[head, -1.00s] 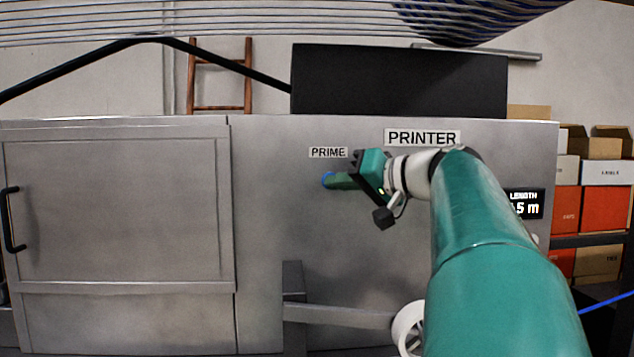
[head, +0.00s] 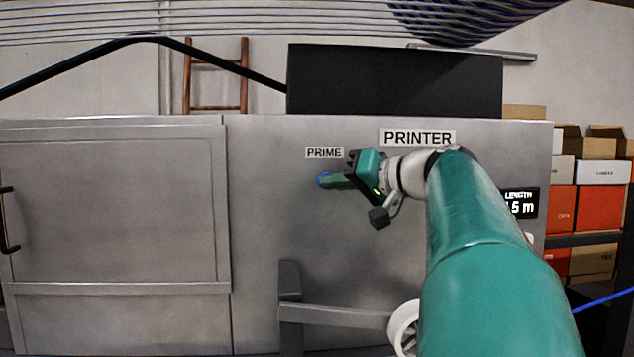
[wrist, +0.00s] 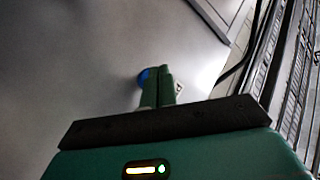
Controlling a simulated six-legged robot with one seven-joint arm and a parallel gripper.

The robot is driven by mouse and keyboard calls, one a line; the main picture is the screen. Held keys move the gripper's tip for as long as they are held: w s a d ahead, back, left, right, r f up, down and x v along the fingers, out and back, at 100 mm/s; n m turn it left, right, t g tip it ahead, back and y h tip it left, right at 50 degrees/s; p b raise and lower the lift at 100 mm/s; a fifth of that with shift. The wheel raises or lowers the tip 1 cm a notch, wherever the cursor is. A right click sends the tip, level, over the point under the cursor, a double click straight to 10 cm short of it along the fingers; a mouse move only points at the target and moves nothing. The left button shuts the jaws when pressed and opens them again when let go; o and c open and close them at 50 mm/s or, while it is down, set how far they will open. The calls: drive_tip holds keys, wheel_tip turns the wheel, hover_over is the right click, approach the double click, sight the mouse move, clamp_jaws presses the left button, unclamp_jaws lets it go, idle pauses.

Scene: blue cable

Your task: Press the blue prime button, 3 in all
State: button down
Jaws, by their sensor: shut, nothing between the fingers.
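The blue prime button (head: 323,180) is on the grey front of the printer (head: 265,230), just below the PRIME label (head: 324,152). Only its left edge shows in the head view, as my fingers cover the rest. My gripper (head: 332,181) is shut and empty, its green fingertips at the button. In the wrist view the shut fingers (wrist: 158,74) overlap the button's right side, and its blue left part (wrist: 144,78) shows beside them. I cannot tell whether the fingertips touch it or whether it is pushed in.
A LENGTH display (head: 521,203) is on the printer's right side. A metal bar (head: 335,313) and a white reel (head: 403,328) are low in front. A door with a black handle (head: 8,220) is at the left. Shelves with boxes (head: 602,205) stand at the right.

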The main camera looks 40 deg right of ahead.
drive_tip(key=shift+w, duration=0.1)
idle(0.6)
drive_tip(key=shift+w+d, duration=0.25)
drive_tip(key=shift+w+d, duration=0.45)
drive_tip(key=shift+w, duration=0.2)
idle(1.2)
drive_tip(key=shift+s+a, duration=0.7)
drive_tip(key=shift+s, duration=0.25)
drive_tip(key=shift+s, duration=0.1)
drive_tip(key=shift+s+a, duration=0.7)
drive_tip(key=shift+s, duration=0.3)
drive_tip(key=shift+s+a, duration=0.7)
drive_tip(key=shift+s, duration=0.3)
drive_tip(key=shift+a, duration=0.1)
